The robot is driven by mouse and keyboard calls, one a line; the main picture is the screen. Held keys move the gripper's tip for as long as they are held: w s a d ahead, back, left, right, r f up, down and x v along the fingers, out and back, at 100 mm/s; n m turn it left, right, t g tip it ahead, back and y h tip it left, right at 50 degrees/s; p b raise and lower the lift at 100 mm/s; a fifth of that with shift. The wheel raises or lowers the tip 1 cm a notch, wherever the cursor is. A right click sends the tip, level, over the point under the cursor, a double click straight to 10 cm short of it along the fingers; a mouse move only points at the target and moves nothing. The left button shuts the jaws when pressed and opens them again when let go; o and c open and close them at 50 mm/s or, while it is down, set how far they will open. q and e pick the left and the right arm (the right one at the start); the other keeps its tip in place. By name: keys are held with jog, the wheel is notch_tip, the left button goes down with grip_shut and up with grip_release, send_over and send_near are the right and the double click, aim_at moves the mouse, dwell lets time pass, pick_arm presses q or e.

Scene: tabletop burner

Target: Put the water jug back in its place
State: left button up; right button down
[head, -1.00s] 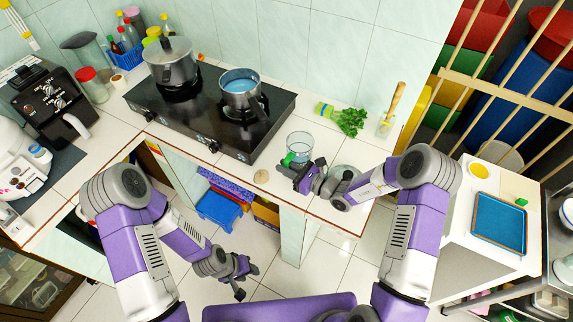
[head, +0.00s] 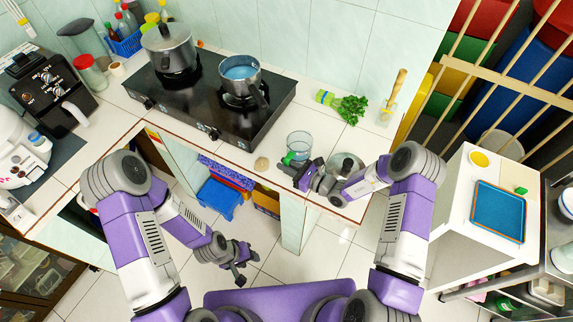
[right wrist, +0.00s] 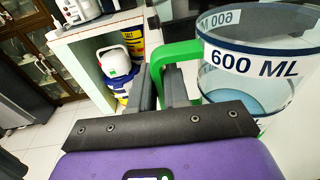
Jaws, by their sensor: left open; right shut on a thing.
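The water jug (head: 299,143) is a clear cup with a green handle, over the right end of the counter in the head view. In the right wrist view the jug (right wrist: 262,65) reads "600 ML" and looks upright. My right gripper (head: 297,168) is shut on its green handle (right wrist: 172,58). I cannot tell whether the jug's base touches the counter. My left gripper (head: 241,268) is open and empty, low in front of the counter.
A black stove (head: 215,117) holds a lidded pot (head: 171,50) and a saucepan (head: 240,82) with bluish liquid. A small tan item (head: 261,163), a glass lid (head: 347,163) and green leafy vegetables (head: 350,108) lie near the jug. The counter's front edge (head: 260,180) is close.

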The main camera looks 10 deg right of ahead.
jog(key=shift+f, duration=0.6)
jog(key=c, duration=1.3)
grip_release()
jog(key=shift+o, duration=0.2)
jog(key=shift+s+d+f, duration=0.15)
jog(key=shift+f, duration=0.3)
jog(key=shift+d, duration=0.1)
jog(key=shift+v, duration=2.9)
jog(key=shift+s, duration=0.1)
jog(key=shift+o, duration=0.4)
jog(key=o, duration=0.5)
jog(key=shift+c, duration=0.2)
